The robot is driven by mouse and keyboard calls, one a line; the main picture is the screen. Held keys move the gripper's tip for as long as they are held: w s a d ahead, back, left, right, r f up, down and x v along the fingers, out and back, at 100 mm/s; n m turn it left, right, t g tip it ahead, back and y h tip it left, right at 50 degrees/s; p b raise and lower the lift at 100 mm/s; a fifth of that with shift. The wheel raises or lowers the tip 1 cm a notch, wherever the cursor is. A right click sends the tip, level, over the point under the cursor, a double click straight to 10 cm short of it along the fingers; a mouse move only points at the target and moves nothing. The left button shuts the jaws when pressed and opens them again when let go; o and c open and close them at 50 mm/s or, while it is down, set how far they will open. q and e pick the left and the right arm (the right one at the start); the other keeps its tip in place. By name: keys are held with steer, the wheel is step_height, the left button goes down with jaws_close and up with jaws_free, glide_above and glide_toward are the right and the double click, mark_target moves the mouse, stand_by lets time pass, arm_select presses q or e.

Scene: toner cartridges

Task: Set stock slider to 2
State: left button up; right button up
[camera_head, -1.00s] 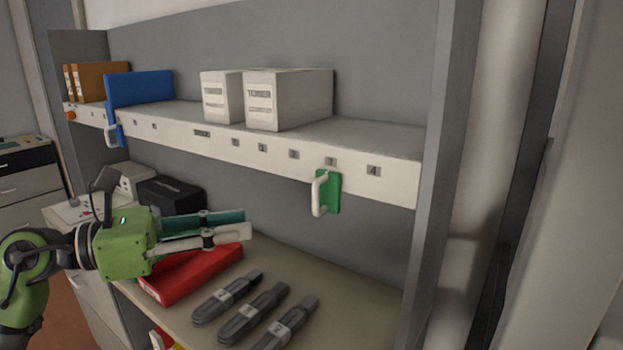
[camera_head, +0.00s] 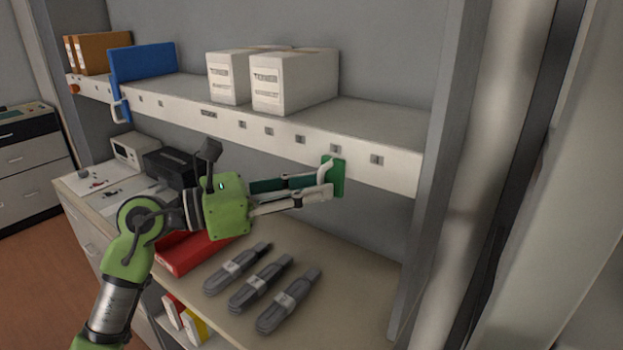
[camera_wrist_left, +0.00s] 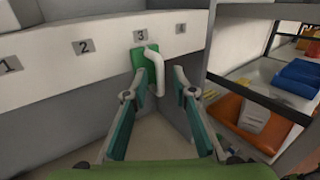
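The green stock slider (camera_head: 339,178) hangs on the white front rail of the shelf, below the 3 mark. It also shows in the left wrist view (camera_wrist_left: 140,60), where its white handle (camera_wrist_left: 154,70) sticks out towards me. My left gripper (camera_head: 322,185) is at the slider, its fingers pointing at it. In the left wrist view the gripper (camera_wrist_left: 154,88) is open, with the handle between its two fingertips and gaps visible on both sides. The 2 mark (camera_wrist_left: 83,47) is to the left of the slider. My right gripper is not in view.
Below are a red binder (camera_head: 190,252) and several grey cartridges (camera_head: 288,300) on the desk. An upright panel (camera_head: 445,150) is right of the slider.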

arm_select(q)
steer(key=shift+w+d, duration=0.1)
steer(key=shift+d, duration=0.05)
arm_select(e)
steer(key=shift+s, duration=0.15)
arm_select(q)
jaws_close()
steer(key=w+a+b, duration=0.4)
steer(key=a, duration=0.2)
steer(key=shift+a, duration=0.15)
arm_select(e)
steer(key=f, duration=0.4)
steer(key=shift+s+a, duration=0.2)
arm_select(q)
steer(key=shift+f, duration=0.1)
jaws_free()
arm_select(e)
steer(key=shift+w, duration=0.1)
